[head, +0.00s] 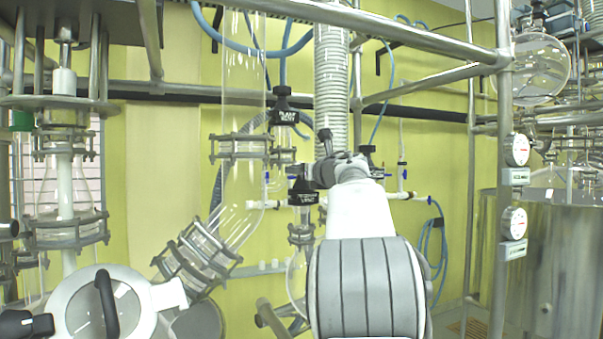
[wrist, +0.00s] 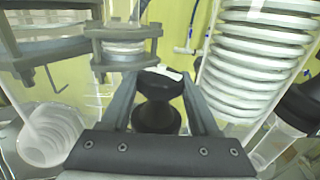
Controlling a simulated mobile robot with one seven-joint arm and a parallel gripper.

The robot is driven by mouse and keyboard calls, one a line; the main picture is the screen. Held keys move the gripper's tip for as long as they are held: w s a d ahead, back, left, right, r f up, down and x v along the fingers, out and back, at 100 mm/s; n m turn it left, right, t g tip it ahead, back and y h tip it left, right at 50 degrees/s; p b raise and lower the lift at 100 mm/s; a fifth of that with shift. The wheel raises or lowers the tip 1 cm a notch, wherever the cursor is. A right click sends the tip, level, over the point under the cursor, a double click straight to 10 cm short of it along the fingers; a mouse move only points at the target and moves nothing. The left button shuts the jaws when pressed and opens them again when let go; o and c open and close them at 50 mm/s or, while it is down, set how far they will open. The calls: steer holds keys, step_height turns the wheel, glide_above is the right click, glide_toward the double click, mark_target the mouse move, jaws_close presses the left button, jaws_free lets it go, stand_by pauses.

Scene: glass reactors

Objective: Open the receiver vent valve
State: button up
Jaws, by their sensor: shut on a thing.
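In the wrist view, a black waisted knob (wrist: 157,115) with a small white mark on top sits between the two fingers of my gripper (wrist: 160,88). The fingers are shut on the knob from both sides. In the head view, my gripper (head: 325,172) is behind my white and grey arm, so its fingertips are mostly hidden. A black valve part (head: 302,192) with a small white label is just left of it; the label is too small to read surely. Another black labelled valve (head: 285,117) is higher up on the glasswork.
A clamped glass pipe (head: 240,145) stands to the left. Steel frame bars (head: 400,42) cross above. Two gauges (head: 517,150) and a steel vessel (head: 560,260) are at right.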

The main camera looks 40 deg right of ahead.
stand_by(0.4)
steer(key=o, duration=1.1)
steer(key=b+v, duration=0.3)
steer(key=v, duration=1.4)
steer(key=shift+s+d, duration=0.1)
steer(key=shift+s, duration=0.15)
steer(key=shift+b, duration=0.35)
